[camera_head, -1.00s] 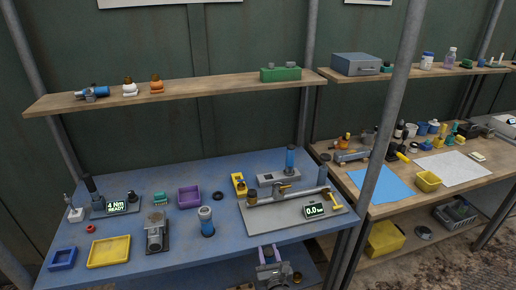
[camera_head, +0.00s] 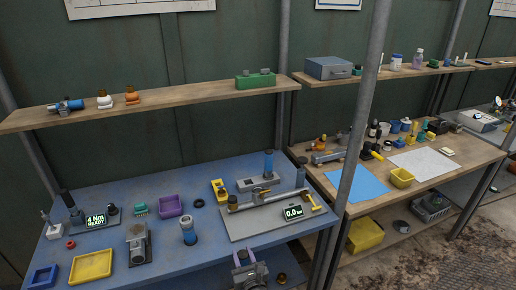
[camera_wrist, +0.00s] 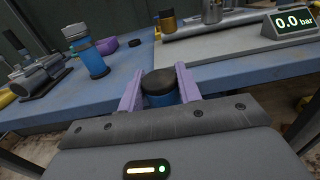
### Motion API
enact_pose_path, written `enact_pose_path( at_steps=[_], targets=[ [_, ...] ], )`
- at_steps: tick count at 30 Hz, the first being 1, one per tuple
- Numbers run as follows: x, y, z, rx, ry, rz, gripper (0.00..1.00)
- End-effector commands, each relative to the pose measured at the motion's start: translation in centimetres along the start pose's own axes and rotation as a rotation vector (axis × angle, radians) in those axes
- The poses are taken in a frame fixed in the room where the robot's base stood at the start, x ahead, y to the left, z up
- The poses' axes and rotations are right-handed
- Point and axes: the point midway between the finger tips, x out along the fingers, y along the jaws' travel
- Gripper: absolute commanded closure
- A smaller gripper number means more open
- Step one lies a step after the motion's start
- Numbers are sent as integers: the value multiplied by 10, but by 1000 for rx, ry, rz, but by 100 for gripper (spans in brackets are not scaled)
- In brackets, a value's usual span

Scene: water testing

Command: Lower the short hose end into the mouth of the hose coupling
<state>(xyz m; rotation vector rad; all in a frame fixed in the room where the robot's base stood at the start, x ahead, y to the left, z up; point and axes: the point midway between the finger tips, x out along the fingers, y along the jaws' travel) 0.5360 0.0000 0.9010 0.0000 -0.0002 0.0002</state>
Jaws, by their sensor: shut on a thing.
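My gripper (camera_head: 244,256) is low in front of the blue bench's front edge, with its two purple fingers pointing toward the bench. In the wrist view my gripper (camera_wrist: 160,84) is shut on a blue cylinder with a black top, which I take to be the short hose end (camera_wrist: 161,99). Its lower part is hidden by the gripper body. A blue upright piece with a grey collar, likely the hose coupling (camera_head: 188,236), stands on the bench to the left of and beyond my gripper. It also shows at upper left in the wrist view (camera_wrist: 95,62). The held piece is apart from it.
A grey plate (camera_head: 236,225) with a pipe and a "0.0 bar" display (camera_head: 293,212) lies on the right of the bench. A grey clamp fixture (camera_head: 137,244), yellow tray (camera_head: 91,265) and purple bin (camera_head: 171,206) are on the left. Bare blue surface lies between.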

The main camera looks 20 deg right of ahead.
Motion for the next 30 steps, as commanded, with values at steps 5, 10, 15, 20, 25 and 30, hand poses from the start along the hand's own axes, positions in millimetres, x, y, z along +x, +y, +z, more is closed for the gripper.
enact_pose_path(
  at_steps=[5,10,15,20,25,30],
  targets=[
    [0,0,28,0,-1,0,100],
    [0,-2,35,3,2,-6,100],
    [-1,-3,31,3,8,-10,100],
    [0,-2,34,4,1,-6,100],
    [-3,-7,48,2,-3,-89,100],
    [-9,-18,66,3,-3,-222,100]
  ],
)
